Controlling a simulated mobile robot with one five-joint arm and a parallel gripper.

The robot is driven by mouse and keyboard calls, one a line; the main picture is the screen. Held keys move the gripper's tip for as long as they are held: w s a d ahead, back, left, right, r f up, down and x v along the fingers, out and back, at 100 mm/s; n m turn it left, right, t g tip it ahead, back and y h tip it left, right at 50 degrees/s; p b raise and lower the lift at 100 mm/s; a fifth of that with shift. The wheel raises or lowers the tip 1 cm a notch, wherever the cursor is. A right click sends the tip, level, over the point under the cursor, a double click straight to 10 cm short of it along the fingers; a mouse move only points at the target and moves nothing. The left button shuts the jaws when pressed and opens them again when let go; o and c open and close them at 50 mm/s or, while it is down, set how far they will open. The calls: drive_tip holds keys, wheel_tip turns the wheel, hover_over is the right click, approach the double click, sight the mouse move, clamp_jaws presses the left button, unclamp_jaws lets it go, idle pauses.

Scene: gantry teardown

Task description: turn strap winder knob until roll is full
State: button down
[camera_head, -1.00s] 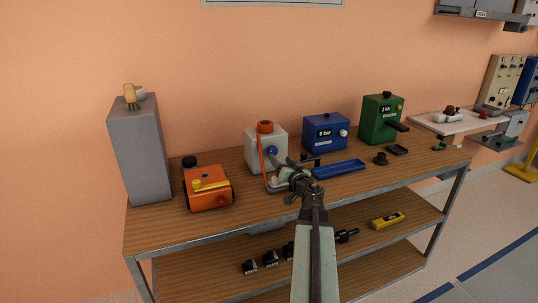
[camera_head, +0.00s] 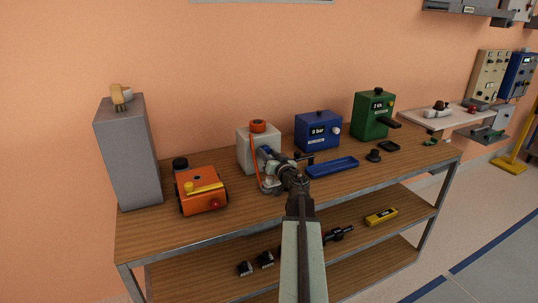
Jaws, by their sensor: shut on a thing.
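The strap winder is a white box (camera_head: 247,152) on the wooden bench, with an orange roll (camera_head: 258,126) on top. An orange strap (camera_head: 256,168) hangs down its front. Its blue knob (camera_head: 265,149) is on the front face and is partly hidden by my gripper. My gripper (camera_head: 269,154) reaches up to the front of the box and is shut on the knob. The fingers are small and dark, so their exact grasp is hard to see. How much strap is on the roll cannot be read from here.
An orange machine (camera_head: 201,193) and a tall grey block (camera_head: 127,155) stand to the left. A blue box (camera_head: 318,132), a blue tray (camera_head: 333,167) and a green box (camera_head: 373,116) are to the right. Several small parts lie on the lower shelf (camera_head: 360,245).

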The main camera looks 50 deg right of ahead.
drive_tip(key=n, duration=0.3)
drive_tip(key=shift+n, duration=0.3)
drive_tip(key=c, duration=0.9)
unclamp_jaws()
